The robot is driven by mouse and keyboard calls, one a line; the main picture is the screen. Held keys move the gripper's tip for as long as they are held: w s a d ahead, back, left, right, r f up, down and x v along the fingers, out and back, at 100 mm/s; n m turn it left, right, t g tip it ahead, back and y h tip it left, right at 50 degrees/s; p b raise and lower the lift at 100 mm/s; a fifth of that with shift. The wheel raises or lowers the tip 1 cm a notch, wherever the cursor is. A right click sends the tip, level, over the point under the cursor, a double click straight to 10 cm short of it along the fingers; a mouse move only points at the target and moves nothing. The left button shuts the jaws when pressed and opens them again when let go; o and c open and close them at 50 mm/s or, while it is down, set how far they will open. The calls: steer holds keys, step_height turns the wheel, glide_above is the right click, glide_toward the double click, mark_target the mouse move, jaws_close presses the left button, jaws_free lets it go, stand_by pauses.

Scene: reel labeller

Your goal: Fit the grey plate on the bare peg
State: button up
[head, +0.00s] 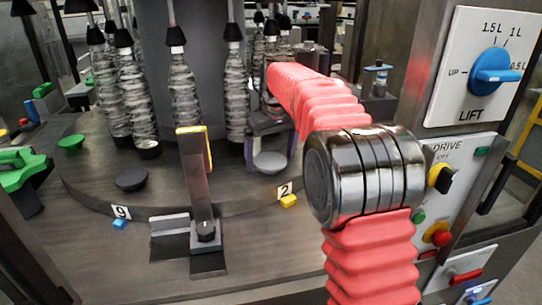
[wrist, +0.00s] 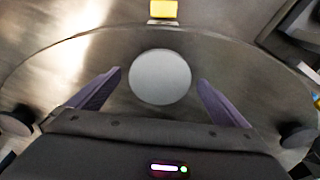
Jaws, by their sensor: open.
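The grey plate (head: 270,162) is a light grey disc on the near right rim of the round table, behind the "2" tag. In the wrist view the grey plate (wrist: 160,77) lies between the two purple fingers, with a gap on each side. My gripper (wrist: 160,80) is open and empty. In the head view my gripper (head: 271,150) is low at the plate, partly hidden by my red-sleeved arm. A dark plate (head: 131,179) and a green plate (head: 71,142) are further left on the rim. I cannot make out a bare peg.
Clear ribbed bottles (head: 185,90) hang under black heads behind the rim. An upright post (head: 197,180) stands in front of the table. A control panel (head: 465,150) is at right.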

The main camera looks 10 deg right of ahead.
step_height(320, 180, up, 12)
steer(key=s, duration=0.1)
steer(key=shift+s+d, duration=0.25)
steer(key=shift+s, duration=0.1)
steer(key=shift+w+f, duration=0.1)
stand_by(0.8)
steer(key=shift+m, duration=0.5)
steer(key=f, duration=0.1)
steer(key=w+f, duration=0.1)
steer(key=f, duration=0.2)
steer(key=shift+w+f, duration=0.1)
steer(key=shift+w, duration=0.15)
steer(key=shift+m, duration=0.4)
steer(key=s+f, duration=0.2)
steer(key=f, duration=0.1)
steer(key=shift+s+d, duration=0.1)
steer(key=shift+s, duration=0.3)
steer(key=s+f+t, duration=0.2)
steer(key=s+f, duration=0.1)
steer(key=s, duration=1.4)
steer(key=s+f+m+t, duration=0.1)
steer(key=s+f, duration=0.3)
steer(key=s, duration=1.4)
steer(key=shift+a+f+m+t, duration=0.15)
steer(key=shift+a+m+t, duration=0.15)
steer(key=shift+a+t, duration=0.1)
